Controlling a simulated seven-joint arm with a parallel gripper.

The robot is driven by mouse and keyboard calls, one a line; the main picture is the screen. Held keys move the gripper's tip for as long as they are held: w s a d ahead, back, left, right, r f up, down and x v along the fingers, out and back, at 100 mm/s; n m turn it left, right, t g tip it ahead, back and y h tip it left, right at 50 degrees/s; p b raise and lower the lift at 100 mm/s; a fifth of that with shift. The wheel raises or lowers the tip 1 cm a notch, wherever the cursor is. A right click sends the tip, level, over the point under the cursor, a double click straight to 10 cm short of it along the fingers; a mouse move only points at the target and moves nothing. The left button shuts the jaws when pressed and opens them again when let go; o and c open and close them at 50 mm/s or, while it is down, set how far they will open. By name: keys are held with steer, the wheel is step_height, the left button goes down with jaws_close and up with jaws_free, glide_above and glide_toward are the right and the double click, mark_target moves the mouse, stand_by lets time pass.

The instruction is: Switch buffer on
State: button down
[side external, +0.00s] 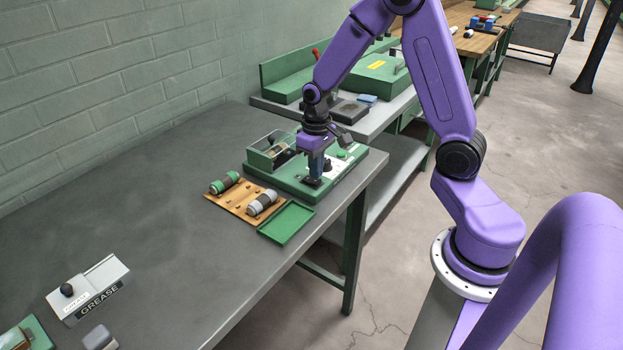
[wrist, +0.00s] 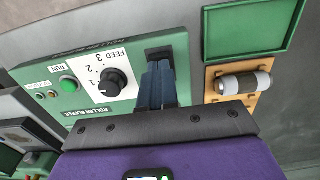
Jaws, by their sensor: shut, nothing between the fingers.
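The roller buffer is a green machine (side external: 290,184) near the far right end of the grey bench. Its green panel also shows in the wrist view (wrist: 185,100), with a "ROLLER BUFFER" label. My gripper (side external: 313,179) is shut and empty, pointing down over that part. Its blue fingers show in the wrist view (wrist: 158,72). I cannot tell whether they touch it.
A green tray (side external: 286,222) and a wooden board (side external: 230,206) with a green roller (side external: 224,183) and a grey roller (side external: 262,202) lie beside the machine. A grease box (side external: 90,290) stands at front left. The bench's middle is clear.

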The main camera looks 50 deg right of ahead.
mark_target(316, 181)
steer(key=shift+f, duration=0.75)
stand_by(0.4)
steer(key=shift+r, duration=3.5)
